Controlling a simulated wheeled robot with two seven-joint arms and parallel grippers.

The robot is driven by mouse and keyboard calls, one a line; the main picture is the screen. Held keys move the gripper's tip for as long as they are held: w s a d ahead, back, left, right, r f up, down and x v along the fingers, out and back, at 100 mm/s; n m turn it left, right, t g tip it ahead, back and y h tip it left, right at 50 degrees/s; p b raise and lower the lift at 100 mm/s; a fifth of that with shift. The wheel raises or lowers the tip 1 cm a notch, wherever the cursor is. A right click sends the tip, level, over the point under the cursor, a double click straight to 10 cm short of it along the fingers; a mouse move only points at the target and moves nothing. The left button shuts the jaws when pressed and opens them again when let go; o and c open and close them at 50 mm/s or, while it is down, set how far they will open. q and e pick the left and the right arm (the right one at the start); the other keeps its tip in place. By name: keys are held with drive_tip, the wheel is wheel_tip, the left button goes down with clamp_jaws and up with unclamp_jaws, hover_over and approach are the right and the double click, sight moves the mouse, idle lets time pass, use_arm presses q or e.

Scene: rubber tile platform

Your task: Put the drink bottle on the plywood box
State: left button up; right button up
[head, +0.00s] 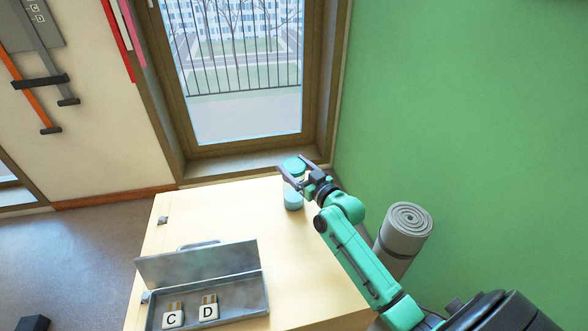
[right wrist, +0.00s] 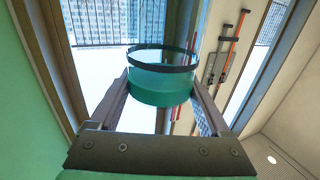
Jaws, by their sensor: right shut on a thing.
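The drink bottle (head: 293,200) has a teal top and a bluish lower part. It looks upright over the far end of the pale plywood box (head: 235,215). My right gripper (head: 290,179) is shut around the bottle's upper part, coming from the right and hiding part of its middle. In the right wrist view the teal bottle (right wrist: 160,85), with a dark ring, sits between the two fingers. I cannot tell whether its base touches the box top. My left gripper is not in view.
An open grey metal case (head: 255,292) with two tags marked C and D lies on the near part of the box. A rolled grey mat (head: 405,228) stands to the right by the green wall. A glazed door is behind. The box top's middle is clear.

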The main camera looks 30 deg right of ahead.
drive_tip(key=o, duration=1.4)
drive_tip(key=shift+r, duration=0.1)
drive_tip(key=s+d, duration=0.1)
drive_tip(key=s, duration=1.1)
drive_tip(key=shift+d, duration=0.3)
